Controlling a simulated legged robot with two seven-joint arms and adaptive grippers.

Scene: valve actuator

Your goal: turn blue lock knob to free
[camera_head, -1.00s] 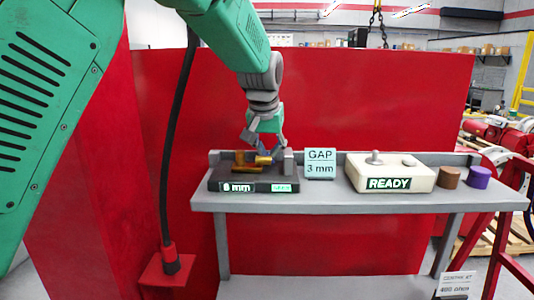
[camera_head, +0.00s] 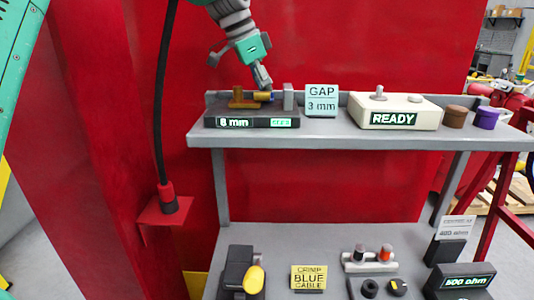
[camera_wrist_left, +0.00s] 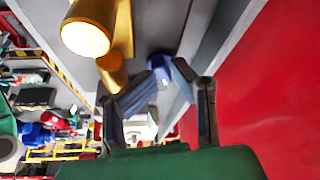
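The blue lock knob (camera_wrist_left: 160,70) shows in the left wrist view between and just beyond the fingertips of my left gripper (camera_wrist_left: 166,78). I cannot tell whether a finger touches it. In the head view only a small blue part (camera_head: 277,95) shows beside a brass cylinder (camera_head: 262,97), on the black base (camera_head: 250,122) marked "8 mm". My left gripper (camera_head: 240,72) is above this base in the head view, fingers spread, with one finger reaching down close to the brass part. My right gripper is not in view.
A "GAP 3 mm" sign (camera_head: 321,101) and a cream "READY" box (camera_head: 394,112) stand to the right on the grey shelf (camera_head: 330,133). Brown (camera_head: 455,115) and purple (camera_head: 486,118) cylinders follow. Other devices and a "CRIMP BLUE CABLE" sign (camera_head: 309,277) are on the lower shelf.

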